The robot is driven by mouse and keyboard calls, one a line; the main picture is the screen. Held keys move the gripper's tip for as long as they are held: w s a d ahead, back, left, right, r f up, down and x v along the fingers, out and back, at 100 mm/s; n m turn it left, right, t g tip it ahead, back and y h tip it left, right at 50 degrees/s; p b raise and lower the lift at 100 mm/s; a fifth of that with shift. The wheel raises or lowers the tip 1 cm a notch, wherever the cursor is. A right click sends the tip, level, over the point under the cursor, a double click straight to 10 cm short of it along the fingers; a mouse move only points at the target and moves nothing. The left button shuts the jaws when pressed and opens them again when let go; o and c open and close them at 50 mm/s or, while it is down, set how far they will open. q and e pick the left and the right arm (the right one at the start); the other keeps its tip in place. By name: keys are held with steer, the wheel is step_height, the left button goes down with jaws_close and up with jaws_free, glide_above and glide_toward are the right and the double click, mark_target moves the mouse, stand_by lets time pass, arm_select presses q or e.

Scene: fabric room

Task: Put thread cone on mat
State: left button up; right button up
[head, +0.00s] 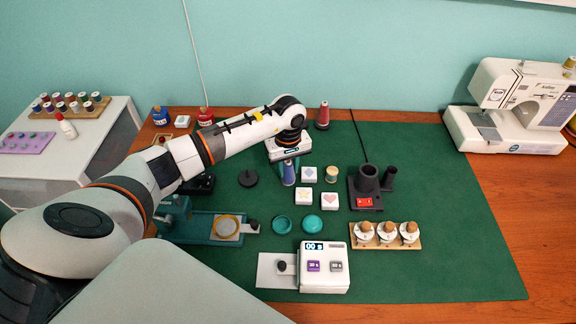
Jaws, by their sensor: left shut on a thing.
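A bluish-purple thread cone (288,175) is upright beneath my left gripper (288,163), which is shut on its upper part. The fingers are mostly hidden under the wrist. The cone is over the green mat (430,200), left of the white tiles; I cannot tell whether its base touches the mat. A second, reddish-pink thread cone (323,116) stands upright at the mat's back edge, right of my wrist. My right gripper is not in view.
A black disc (248,178) is on the left. A dark cup device (367,182) and a bobbin rack (386,237) stand further right. The mat's right side is clear.

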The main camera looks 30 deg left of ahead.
arm_select(q)
steer(key=shift+f, duration=0.2)
steer(key=o, duration=1)
steer(key=shift+r, duration=0.1)
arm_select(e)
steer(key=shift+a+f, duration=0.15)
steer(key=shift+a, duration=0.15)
arm_select(q)
steer(key=shift+r, duration=0.6)
step_height(320, 180, up, 11)
steer(key=shift+r+b, duration=0.1)
steer(key=shift+b, duration=0.75)
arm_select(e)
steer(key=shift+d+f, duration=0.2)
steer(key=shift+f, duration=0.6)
